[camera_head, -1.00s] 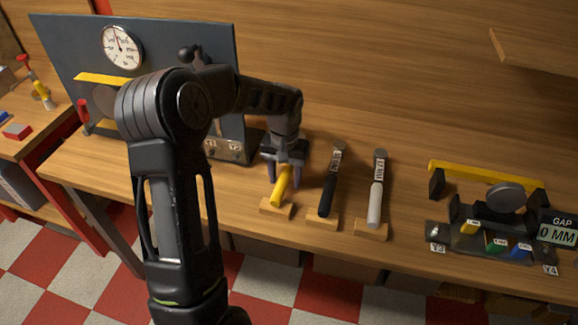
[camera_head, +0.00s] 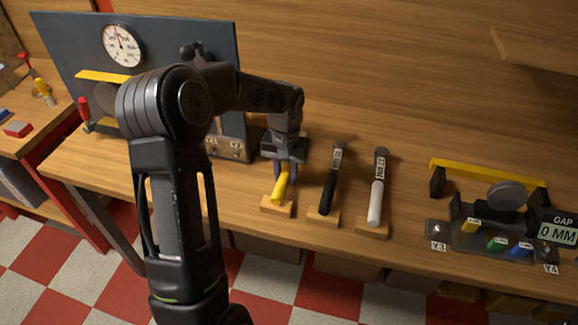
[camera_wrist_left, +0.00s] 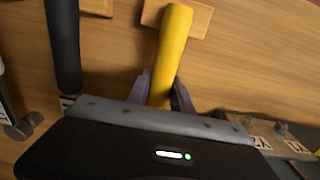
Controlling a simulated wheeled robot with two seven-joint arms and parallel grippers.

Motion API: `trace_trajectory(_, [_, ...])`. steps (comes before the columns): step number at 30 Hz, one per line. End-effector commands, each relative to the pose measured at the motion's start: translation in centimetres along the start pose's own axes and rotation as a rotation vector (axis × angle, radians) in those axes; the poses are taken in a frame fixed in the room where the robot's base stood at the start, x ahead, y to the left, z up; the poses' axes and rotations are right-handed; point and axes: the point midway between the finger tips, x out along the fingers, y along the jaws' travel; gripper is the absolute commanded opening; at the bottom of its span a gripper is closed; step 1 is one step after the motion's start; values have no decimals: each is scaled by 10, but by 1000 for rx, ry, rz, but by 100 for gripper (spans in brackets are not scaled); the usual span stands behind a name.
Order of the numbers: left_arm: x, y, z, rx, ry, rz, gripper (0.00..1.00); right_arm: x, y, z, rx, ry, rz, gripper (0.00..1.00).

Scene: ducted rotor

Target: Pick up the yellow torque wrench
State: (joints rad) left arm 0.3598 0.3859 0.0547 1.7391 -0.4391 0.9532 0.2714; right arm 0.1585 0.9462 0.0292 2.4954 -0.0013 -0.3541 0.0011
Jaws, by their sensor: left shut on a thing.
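The yellow torque wrench (camera_head: 280,187) lies on the bench with its handle end on a small wooden block (camera_head: 277,207). My left gripper (camera_head: 285,172) is above it, with its fingers on either side of the wrench. In the left wrist view the yellow handle (camera_wrist_left: 172,45) runs between the two fingers (camera_wrist_left: 161,90), which are shut on it. The wrench's far end is hidden by the gripper. The handle still appears to rest at the block. My right gripper is not in view.
A black-handled wrench (camera_head: 329,190) and a white-handled wrench (camera_head: 376,200) lie on their own blocks to the right. A dark panel with a dial gauge (camera_head: 123,45) stands behind on the left. A fixture with a yellow bar (camera_head: 487,173) stands on the right.

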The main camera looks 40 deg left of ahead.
Motion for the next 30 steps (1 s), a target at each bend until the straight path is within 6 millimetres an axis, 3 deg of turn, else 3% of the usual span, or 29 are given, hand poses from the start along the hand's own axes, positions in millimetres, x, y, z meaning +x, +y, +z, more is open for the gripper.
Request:
trace_trajectory(8, [-14,0,-2,-1,5,0,0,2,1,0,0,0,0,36])
trace_trajectory(21, [-90,0,-1,-1,5,1,0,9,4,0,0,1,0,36])
trace_trajectory(30, [-101,0,0,0,2,0,0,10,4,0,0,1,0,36])
